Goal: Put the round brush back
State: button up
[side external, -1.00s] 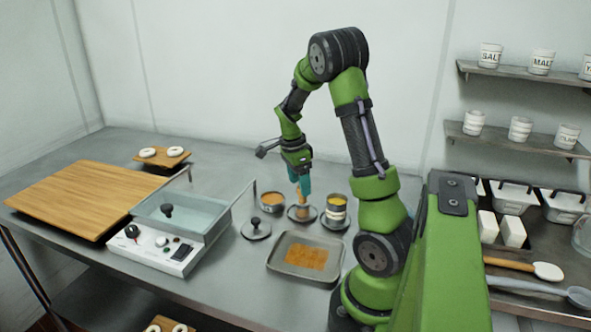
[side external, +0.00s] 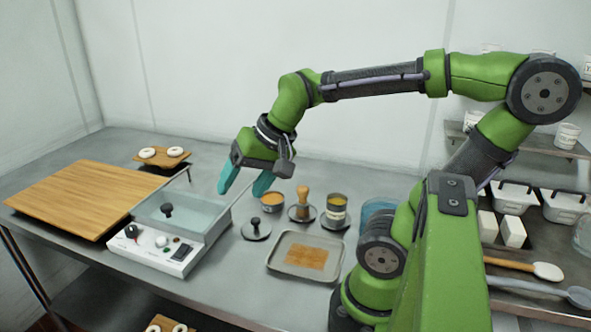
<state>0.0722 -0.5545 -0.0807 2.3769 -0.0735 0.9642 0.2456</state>
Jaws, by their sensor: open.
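The round brush (side external: 303,199) has a wooden handle. It stands upright on a small dark round dish (side external: 291,213) on the steel counter, with nothing holding it. My gripper (side external: 240,192) is open, its two teal fingers apart and empty. The brush's lower end is too small to make out clearly.
A bowl of orange-brown contents (side external: 272,200) and a tin (side external: 336,207) flank the brush. A black-knobbed lid (side external: 257,229) and a metal tray (side external: 290,273) lie in front. A blue container (side external: 376,212) is right.

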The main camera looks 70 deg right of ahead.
jog(key=s+a+n, duration=0.1)
jog(key=s+a+n+t, duration=0.1)
jog(key=a+n, duration=0.1)
jog(key=s+a+n, duration=0.1)
jog(key=shift+a+r+n+y, duration=0.15)
jog(key=shift+a+n+y, duration=0.15)
jog(key=shift+a+y, duration=0.1)
